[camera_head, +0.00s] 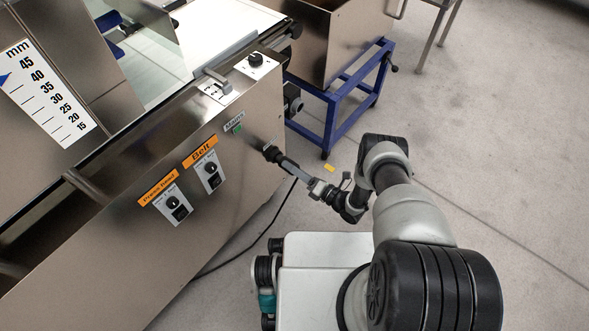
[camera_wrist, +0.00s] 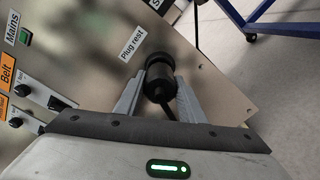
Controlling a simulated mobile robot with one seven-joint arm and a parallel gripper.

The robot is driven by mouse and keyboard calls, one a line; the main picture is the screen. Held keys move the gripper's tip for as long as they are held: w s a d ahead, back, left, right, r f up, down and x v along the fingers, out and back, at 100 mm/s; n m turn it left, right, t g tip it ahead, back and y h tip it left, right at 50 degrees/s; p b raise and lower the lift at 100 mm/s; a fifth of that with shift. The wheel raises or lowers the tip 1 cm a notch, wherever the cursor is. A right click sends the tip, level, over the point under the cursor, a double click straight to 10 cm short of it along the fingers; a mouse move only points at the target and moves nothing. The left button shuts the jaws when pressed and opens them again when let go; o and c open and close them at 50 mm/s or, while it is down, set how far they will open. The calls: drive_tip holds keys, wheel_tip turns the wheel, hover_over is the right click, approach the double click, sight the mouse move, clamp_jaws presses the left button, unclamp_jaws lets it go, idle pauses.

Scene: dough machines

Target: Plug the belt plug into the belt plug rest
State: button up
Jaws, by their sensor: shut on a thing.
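The belt plug is a black ribbed cylinder (camera_wrist: 158,78), held between the two grey fingers of my gripper (camera_wrist: 160,88). Its black cable runs back between the fingers. In the head view the plug (camera_head: 271,153) is at the steel machine side, below the green mains light. My gripper (camera_head: 281,161) reaches it from the right. In the wrist view, the "Plug rest" label (camera_wrist: 132,43) is on the panel just left of the plug's far end. The belt plug rest itself is hidden behind the plug. I cannot tell whether the plug touches it or sits in it.
The machine panel (camera_head: 235,175) carries the Belt switch (camera_head: 211,168) and the Press Head switch (camera_head: 174,204). A black cable (camera_head: 240,252) runs down to the floor. A blue-framed cart (camera_head: 333,115) stands behind the machine end. The floor at right is clear.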

drive_tip(key=shift+x, duration=1.05)
drive_tip(key=o, duration=1.5)
drive_tip(key=shift+d, duration=0.1)
drive_tip(key=shift+s+d, duration=0.15)
drive_tip(key=shift+s, duration=0.05)
drive_tip(key=shift+p+v, duration=0.45)
drive_tip(key=shift+v, duration=1.4)
drive_tip(key=shift+s+d, duration=0.1)
drive_tip(key=shift+d, duration=0.1)
